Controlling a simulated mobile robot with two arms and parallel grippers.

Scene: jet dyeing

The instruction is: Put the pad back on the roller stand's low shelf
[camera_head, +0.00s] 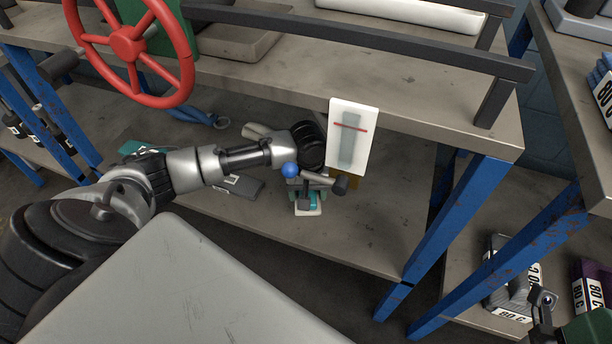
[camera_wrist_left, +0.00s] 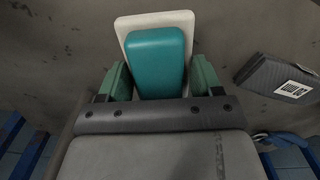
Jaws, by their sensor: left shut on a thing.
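The pad is a teal block with a white plate under it. In the left wrist view the pad (camera_wrist_left: 156,58) sits between the two green fingers of my left gripper (camera_wrist_left: 163,82), which is shut on it. In the head view my left gripper (camera_head: 310,188) reaches down over the low shelf (camera_head: 345,235), with the pad (camera_head: 308,210) below it. The pad is on or just above the shelf surface; I cannot tell if it touches. The gripper partly hides the pad.
A grey block with a white label (camera_head: 240,184) lies left on the shelf. The upper shelf (camera_head: 400,95) and blue legs (camera_head: 450,235) frame the space. The shelf's right part is clear.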

